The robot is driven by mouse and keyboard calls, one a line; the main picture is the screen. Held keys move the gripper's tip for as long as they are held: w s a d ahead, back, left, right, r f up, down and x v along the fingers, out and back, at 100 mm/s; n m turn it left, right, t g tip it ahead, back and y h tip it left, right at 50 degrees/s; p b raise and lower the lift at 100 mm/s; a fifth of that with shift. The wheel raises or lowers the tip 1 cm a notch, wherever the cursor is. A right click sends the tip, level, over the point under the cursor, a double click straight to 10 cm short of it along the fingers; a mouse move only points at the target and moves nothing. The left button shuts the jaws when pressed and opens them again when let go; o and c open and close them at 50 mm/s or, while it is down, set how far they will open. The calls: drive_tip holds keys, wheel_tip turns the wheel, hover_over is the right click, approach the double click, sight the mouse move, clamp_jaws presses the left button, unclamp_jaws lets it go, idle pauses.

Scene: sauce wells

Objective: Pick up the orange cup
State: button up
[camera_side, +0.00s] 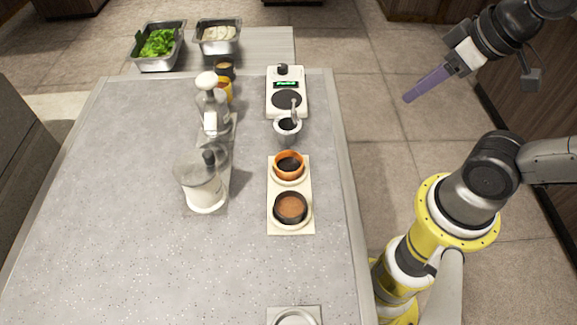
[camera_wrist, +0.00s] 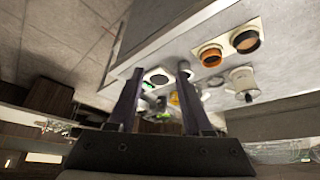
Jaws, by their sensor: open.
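The orange cup (camera_side: 289,165) holds something dark and stands upright in the upper place of a pale two-place board (camera_side: 305,190), near the counter's right edge. In the wrist view the orange cup (camera_wrist: 211,56) shows right of my fingers. A dark brown cup (camera_side: 290,208) with brown contents stands in the board's lower place, and it shows in the wrist view (camera_wrist: 246,40) too. My gripper (camera_side: 408,98), with purple fingers, is off the counter to the upper right, well away from the orange cup. In the wrist view my two fingers (camera_wrist: 158,78) are apart with nothing held between them.
A grey pot with a utensil (camera_side: 288,130) and a scale-like device (camera_side: 287,105) stand behind the orange cup. A clear jar (camera_side: 202,190) and a pump bottle (camera_side: 212,110) stand left. Metal tubs (camera_side: 160,62) are at the back. The counter's left half is bare.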

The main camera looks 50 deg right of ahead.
drive_tip(key=o, duration=0.8)
drive_tip(key=n+g+y, duration=0.5)
drive_tip(key=n, duration=1.2)
hover_over(291, 169)
drive_tip(key=d, duration=0.2)
drive_tip(key=f, duration=1.3)
drive_tip(key=shift+d, duration=0.2)
drive_tip(key=shift+x, duration=2.75)
